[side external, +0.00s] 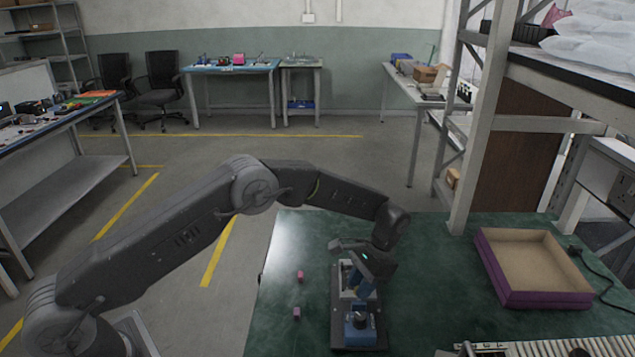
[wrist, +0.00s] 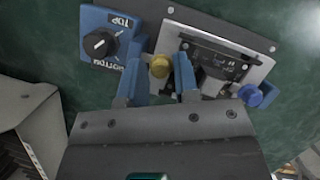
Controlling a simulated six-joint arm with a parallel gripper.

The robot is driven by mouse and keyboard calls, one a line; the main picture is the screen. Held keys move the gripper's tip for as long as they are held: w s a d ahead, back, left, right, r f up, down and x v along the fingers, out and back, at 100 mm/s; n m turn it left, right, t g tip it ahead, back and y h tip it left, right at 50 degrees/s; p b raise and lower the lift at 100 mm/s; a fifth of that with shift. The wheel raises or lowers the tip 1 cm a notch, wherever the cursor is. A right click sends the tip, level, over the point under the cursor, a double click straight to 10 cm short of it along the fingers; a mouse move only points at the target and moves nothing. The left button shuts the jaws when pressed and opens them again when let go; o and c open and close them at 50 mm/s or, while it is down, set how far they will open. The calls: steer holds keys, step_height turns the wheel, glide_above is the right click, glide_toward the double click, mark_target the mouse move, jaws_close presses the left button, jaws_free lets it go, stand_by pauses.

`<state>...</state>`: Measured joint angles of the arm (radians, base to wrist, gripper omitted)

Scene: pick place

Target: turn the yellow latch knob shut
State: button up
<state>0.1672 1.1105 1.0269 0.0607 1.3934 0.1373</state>
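The yellow latch knob (wrist: 160,66) shows in the wrist view, at the left edge of a light metal plate (wrist: 205,50) on a dark board. My gripper (wrist: 158,68) has two blue fingers, one on each side of the knob. The fingers stand apart with the knob between their tips. A narrow gap seems to show, but contact is hard to tell. In the side view my gripper (side external: 358,283) points down over the dark board (side external: 338,325), and the knob is hidden there.
A blue box with a black dial (wrist: 100,44) marked TOP and BOTTOM sits left of the knob. A blue knob (wrist: 250,95) is at the right. Two small pink blocks (side external: 300,277) lie left of the board. A purple-sided tray (side external: 545,299) is at the right; green table between is clear.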

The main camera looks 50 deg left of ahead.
steer(key=n+h, duration=0.1)
steer(key=n, duration=0.1)
steer(key=n+h, duration=0.1)
steer(key=n, duration=0.2)
steer(key=shift+a, duration=0.2)
steer(key=n+h, duration=0.1)
steer(key=n, duration=0.4)
steer(key=shift+h, duration=0.4)
steer(key=s+v, duration=0.1)
steer(key=v, duration=1.3)
steer(key=s+a+r+m+t, duration=0.1)
steer(key=s+r+t, duration=0.1)
steer(key=s+r, duration=0.4)
steer(key=s+a+r+m+t+y, duration=0.1)
steer(key=s+r+t, duration=0.2)
steer(key=s+r, duration=0.4)
steer(key=shift+s+r+m, duration=0.3)
steer(key=shift+r+m, duration=0.1)
steer(key=shift+r, duration=1.35)
steer(key=shift+a, duration=0.15)
